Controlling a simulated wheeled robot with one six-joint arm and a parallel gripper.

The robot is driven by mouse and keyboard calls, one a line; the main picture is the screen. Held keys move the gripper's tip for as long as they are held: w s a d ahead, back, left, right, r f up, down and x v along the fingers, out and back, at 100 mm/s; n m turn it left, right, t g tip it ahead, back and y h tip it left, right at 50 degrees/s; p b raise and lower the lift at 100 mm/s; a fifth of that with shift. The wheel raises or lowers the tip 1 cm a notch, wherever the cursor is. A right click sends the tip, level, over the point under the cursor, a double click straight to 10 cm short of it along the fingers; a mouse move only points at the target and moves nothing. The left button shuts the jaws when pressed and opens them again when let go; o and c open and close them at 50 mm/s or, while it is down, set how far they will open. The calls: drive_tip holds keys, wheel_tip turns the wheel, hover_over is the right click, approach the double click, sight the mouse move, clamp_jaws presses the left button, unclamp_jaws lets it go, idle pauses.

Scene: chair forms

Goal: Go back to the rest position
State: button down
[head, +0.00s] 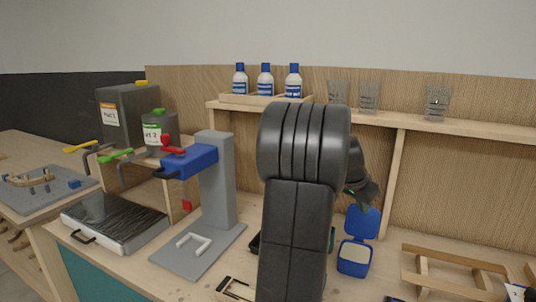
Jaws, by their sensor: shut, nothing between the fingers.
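My arm stands large in the middle of the head view and hides much of what lies behind it. My gripper (362,193) shows partly past the right side of the arm, above the bench. It is shut and holds nothing.
A grey stand with a blue clamp (196,160) is on the left, near two grey tanks (128,115). A shelf (385,119) carries several blue-white bottles (265,80) and clear cups (437,103). A wooden frame (455,272) lies at right. A black-topped tray (115,220) is front left.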

wheel_tip(320, 180, down, 8)
drive_tip(key=b, duration=0.4)
drive_tip(key=shift+b, duration=0.4)
drive_tip(key=shift+w+d+r+p, duration=0.2)
drive_tip(key=shift+w+r+p, duration=0.15)
drive_tip(key=shift+p, duration=0.1)
drive_tip(key=shift+f, duration=0.1)
